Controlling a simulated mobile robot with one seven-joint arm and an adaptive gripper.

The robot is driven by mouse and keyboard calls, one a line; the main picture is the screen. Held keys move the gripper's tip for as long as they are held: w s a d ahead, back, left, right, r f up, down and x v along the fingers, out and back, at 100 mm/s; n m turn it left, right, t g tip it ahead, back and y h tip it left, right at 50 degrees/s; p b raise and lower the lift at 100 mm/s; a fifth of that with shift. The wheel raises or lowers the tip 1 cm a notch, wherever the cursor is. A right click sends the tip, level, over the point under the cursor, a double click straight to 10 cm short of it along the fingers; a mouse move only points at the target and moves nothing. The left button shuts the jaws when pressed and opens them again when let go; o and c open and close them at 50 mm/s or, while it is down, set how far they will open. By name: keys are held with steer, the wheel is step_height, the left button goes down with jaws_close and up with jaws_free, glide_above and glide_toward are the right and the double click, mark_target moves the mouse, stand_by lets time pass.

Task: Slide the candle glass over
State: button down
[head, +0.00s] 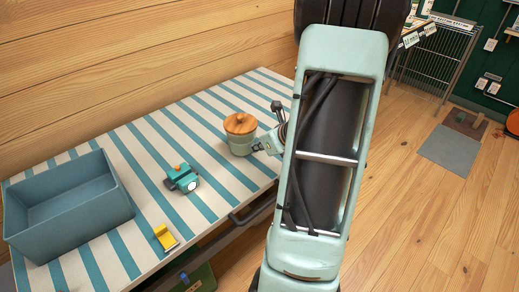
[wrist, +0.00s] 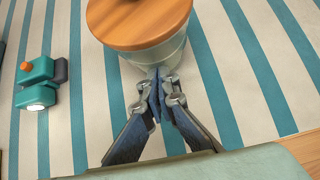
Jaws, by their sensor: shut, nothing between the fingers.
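The candle glass (head: 240,145) is a pale, see-through jar with a round wooden lid. It stands upright on the striped table near its right part. In the wrist view the glass (wrist: 165,53) is at the top, mostly under its lid, which the frame cuts off. My gripper (wrist: 158,82) is shut and empty, with its fingertips at the near side of the glass. I cannot tell whether they touch it. In the head view my gripper (head: 262,146) is just right of the glass, partly hidden by my arm.
A teal toy-like device (head: 181,178) with an orange knob stands left of the glass. A blue-grey open bin (head: 100,205) is at the table's left, with a small yellow item (head: 164,236) near the front edge. Striped tabletop (head: 203,128) is clear between glass and device.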

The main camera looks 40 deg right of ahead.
steer(key=w, duration=0.5)
steer(key=w+p, duration=0.1)
steer(key=w, duration=0.4)
steer(key=w+a+p, duration=0.1)
steer(key=w, duration=0.4)
steer(key=shift+w, duration=0.4)
steer(key=shift+s+d, duration=0.1)
steer(key=shift+s, duration=0.1)
